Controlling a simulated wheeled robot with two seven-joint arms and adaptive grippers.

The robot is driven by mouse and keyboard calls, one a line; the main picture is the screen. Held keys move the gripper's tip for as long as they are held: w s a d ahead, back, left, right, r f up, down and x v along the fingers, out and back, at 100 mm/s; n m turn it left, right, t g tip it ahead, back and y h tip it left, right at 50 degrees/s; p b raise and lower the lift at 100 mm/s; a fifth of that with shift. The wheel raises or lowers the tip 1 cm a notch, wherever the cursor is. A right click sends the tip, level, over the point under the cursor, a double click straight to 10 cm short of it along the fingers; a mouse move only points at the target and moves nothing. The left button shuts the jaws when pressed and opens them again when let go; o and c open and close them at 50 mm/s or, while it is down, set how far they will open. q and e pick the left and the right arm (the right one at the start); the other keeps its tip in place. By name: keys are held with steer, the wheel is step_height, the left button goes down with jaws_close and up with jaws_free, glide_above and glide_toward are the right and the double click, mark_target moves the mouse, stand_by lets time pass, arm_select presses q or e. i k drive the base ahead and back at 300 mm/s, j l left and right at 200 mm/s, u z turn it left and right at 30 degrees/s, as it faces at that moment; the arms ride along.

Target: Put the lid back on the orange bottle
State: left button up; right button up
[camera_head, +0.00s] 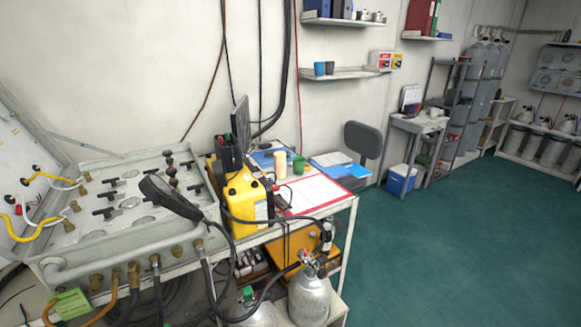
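I cannot make out an orange bottle or a loose lid for certain in the head view. A small tan cylinder (280,164) stands upright on the desk behind the yellow unit, next to a green cup (298,165). Both are too small to show whether either has a lid. Neither of my grippers is in view.
A grey panel (120,235) with valves and hoses fills the left. A yellow unit (246,197) stands beside it on the desk, near a red-edged white sheet (318,190). Gas cylinders (309,297) stand below. The green floor (460,250) at right is clear.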

mark_target(280, 154)
steer(key=i+l+z, duration=0.15)
steer(key=l+z, duration=0.25)
steer(key=i+l+z, duration=0.2)
steer(key=l+z, duration=0.15)
steer(key=i+l+z, duration=0.25)
steer(key=z, duration=0.15)
steer(key=i+l+z, duration=0.25)
steer(key=z, duration=0.15)
steer(key=i+l+z, duration=0.1)
steer(key=i, duration=0.2)
steer(key=i+l+z, duration=0.1)
steer(key=i, duration=0.2)
steer(key=i+l+u, duration=0.2)
steer(key=i, duration=0.35)
steer(key=i+u, duration=0.4)
steer(key=i, duration=0.2)
steer(key=i+u, duration=0.6)
